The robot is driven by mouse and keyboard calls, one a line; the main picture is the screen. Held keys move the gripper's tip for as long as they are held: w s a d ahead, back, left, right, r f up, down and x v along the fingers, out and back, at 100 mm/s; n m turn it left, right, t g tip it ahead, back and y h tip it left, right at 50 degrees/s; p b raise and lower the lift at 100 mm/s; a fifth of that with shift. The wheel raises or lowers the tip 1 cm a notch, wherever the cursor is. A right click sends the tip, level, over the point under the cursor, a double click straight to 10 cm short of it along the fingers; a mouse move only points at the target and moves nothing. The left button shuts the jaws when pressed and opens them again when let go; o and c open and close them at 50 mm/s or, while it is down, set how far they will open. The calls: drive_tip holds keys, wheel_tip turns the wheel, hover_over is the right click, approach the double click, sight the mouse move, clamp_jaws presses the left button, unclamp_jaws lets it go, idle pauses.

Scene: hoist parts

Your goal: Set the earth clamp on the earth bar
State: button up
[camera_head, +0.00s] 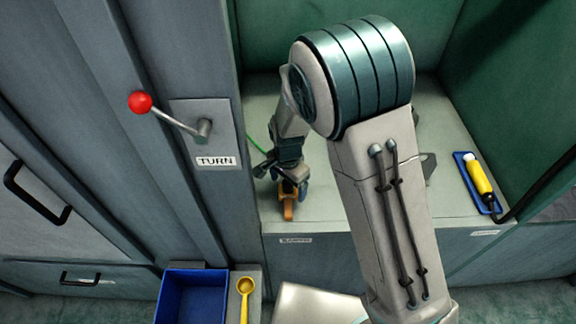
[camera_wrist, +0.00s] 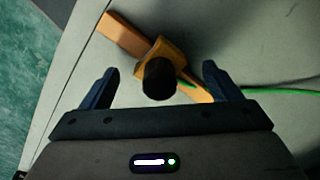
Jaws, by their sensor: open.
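The earth clamp (camera_wrist: 168,52), an orange-yellow body with a black round knob, is at the orange-brown earth bar (camera_wrist: 124,34) in the wrist view. It appears to sit across the bar's middle, though the knob hides part of the contact. A green cable (camera_wrist: 280,90) runs off to the right. My gripper (camera_wrist: 159,72) is open, with one dark blue finger on each side of the knob and visible gaps to both. In the head view my gripper (camera_head: 289,187) is low over the bench's left end, and the bar's orange end (camera_head: 288,211) shows below it.
A red-knobbed lever (camera_head: 140,102) sticks out left of the bench, above a TURN label. A yellow-handled tool (camera_head: 480,178) lies on a blue holder at the right. A blue bin (camera_head: 190,270) and a yellow spoon-shaped thing (camera_head: 245,286) are in front. My arm hides the middle bench.

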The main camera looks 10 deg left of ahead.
wheel_tip(320, 180, up, 12)
drive_tip(key=shift+b, duration=0.4)
drive_tip(key=s+d+r+n+t, duration=0.1)
drive_tip(key=s+d+r+n, duration=0.1)
drive_tip(key=d, duration=0.6)
drive_tip(key=s+d+r+n+t, duration=0.1)
drive_tip(key=s+d+r+n, duration=0.1)
drive_tip(key=s+d+r, duration=0.2)
drive_tip(key=s+d+r+n+t, duration=0.1)
drive_tip(key=s+d+r, duration=0.3)
drive_tip(key=s+d, duration=0.4)
drive_tip(key=d+n, duration=0.1)
drive_tip(key=d, duration=0.5)
drive_tip(key=shift+d+n, duration=0.15)
drive_tip(key=shift+n, duration=0.15)
drive_tip(key=shift+c, duration=0.3)
